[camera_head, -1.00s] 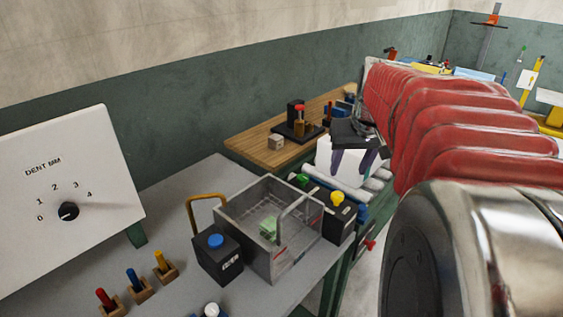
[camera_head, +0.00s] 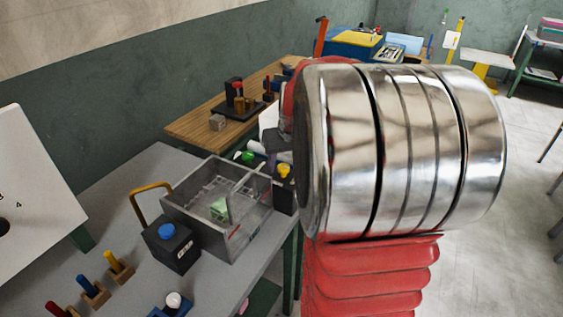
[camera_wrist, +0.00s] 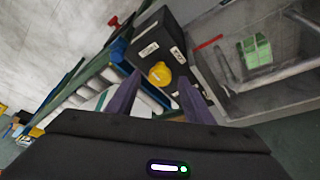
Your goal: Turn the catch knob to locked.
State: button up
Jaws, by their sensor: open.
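A yellow knob (camera_head: 284,171) sits on a black box (camera_head: 284,192) at the right end of the grey box. A blue knob (camera_head: 167,231) sits on another black box (camera_head: 172,251) at its left end. I cannot tell which knob is the catch knob; their labels are too small to read. In the wrist view the yellow knob (camera_wrist: 160,74) shows between the fingertips of my gripper (camera_wrist: 158,84). My gripper is open, with its two purple fingers apart. Whether they touch the knob is unclear. In the head view my arm hides most of my gripper.
A grey open-topped box (camera_head: 232,240) holds a green block (camera_head: 221,209). An ochre bar handle (camera_head: 149,188) stands behind the blue-knobbed box. Pegs in wooden blocks (camera_head: 119,271) line the grey table (camera_head: 128,205). A green knob (camera_head: 244,158) is nearby. A wooden table (camera_head: 186,130) stands behind.

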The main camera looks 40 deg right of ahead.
jog(key=shift+w+f, duration=0.15)
jog(key=shift+f, duration=0.25)
jog(key=c, duration=0.9)
jog(key=shift+d, duration=0.25)
jog(key=shift+c, duration=0.6)
jog(key=shift+a, duration=0.15)
